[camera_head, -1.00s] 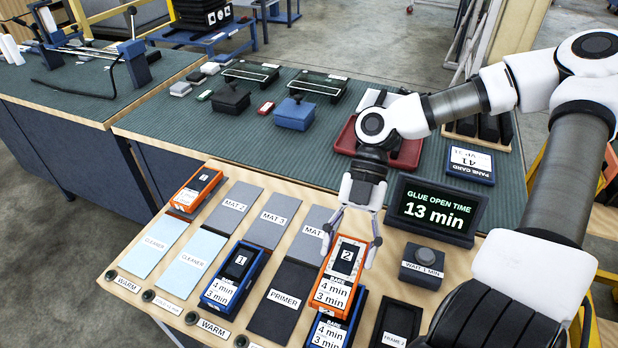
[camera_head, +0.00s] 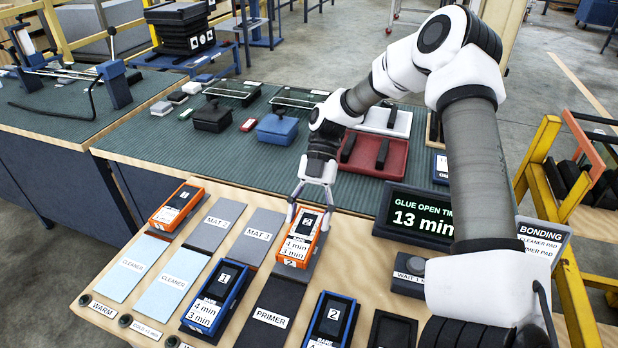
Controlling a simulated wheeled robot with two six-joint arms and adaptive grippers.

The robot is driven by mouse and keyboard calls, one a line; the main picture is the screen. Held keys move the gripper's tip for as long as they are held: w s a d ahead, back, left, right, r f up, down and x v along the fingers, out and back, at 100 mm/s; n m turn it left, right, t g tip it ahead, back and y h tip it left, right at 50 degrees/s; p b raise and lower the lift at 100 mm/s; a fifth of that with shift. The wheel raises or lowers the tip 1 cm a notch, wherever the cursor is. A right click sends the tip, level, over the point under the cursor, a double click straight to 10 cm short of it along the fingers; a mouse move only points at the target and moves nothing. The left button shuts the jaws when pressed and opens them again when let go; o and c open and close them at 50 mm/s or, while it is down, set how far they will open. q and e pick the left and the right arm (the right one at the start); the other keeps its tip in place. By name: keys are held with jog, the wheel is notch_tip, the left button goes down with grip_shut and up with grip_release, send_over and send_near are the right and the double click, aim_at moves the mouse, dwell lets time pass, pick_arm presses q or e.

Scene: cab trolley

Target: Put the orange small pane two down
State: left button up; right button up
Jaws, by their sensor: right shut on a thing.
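The orange small pane two (camera_head: 298,246) is an orange-edged block with a black top part and a white label reading 4 min, 3 min. It is over the grey mat (camera_head: 318,256) to the right of MAT 3 (camera_head: 257,238), covering most of it. I cannot tell whether it rests on the mat or hangs just above. My right gripper (camera_head: 309,212) points down and is shut on its far end, with a finger on each side. My left gripper is not in view.
Another orange pane (camera_head: 177,207) lies at the left. Blue pane 1 (camera_head: 217,299) and blue pane 2 (camera_head: 329,322) lie nearer, beside the PRIMER pad (camera_head: 272,314). A timer screen (camera_head: 418,216) reading 13 min stands to the right. A red tray (camera_head: 374,156) is behind.

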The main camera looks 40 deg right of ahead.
notch_tip(320, 180, down, 2)
jog(key=shift+f, duration=0.1)
jog(key=o, duration=1.3)
jog(key=v, duration=1.2)
